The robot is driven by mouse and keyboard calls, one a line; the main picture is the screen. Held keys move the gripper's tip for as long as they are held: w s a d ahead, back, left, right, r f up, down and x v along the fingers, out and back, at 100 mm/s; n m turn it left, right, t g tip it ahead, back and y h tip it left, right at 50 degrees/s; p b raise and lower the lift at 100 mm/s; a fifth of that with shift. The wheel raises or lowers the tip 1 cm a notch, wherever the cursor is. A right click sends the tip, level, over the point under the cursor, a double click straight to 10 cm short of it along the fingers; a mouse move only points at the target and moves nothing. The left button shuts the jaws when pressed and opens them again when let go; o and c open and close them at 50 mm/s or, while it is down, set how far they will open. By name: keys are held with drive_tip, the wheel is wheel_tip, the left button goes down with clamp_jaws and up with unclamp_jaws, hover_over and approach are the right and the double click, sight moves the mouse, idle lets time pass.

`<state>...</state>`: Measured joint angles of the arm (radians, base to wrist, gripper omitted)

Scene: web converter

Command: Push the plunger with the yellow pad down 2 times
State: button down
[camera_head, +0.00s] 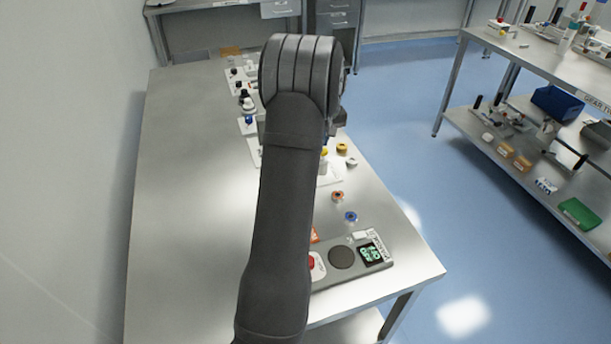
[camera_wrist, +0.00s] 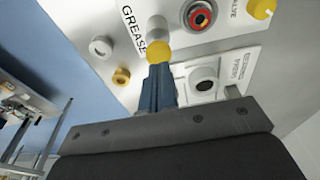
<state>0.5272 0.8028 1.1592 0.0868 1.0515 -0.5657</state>
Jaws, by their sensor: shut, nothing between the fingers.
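The plunger's yellow pad (camera_wrist: 158,51) sits at the end of a pale cylinder (camera_wrist: 157,27) beside the label "GREASE" on a white panel in the wrist view. My gripper (camera_wrist: 158,67) has its blue fingers closed together and empty. Its tips are right at the pad and overlap its edge in the picture; I cannot tell whether they touch it. In the head view a small part of the yellow pad (camera_head: 324,152) shows at the right edge of my arm, which hides most of the gripper and panel.
A red-ringed round part (camera_wrist: 200,17) and a yellow knob (camera_wrist: 262,9) are beside the plunger on the panel. A second panel with a black-centred round part (camera_wrist: 205,82) is close to the fingers. The table's left side is clear.

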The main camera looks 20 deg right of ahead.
drive_tip(key=shift+f, duration=0.15)
idle(0.4)
drive_tip(key=shift+f, duration=1.7)
drive_tip(key=shift+r, duration=1.85)
drive_tip(key=shift+r, duration=0.1)
wheel_tip(320, 180, up, 6)
drive_tip(key=shift+f, duration=0.1)
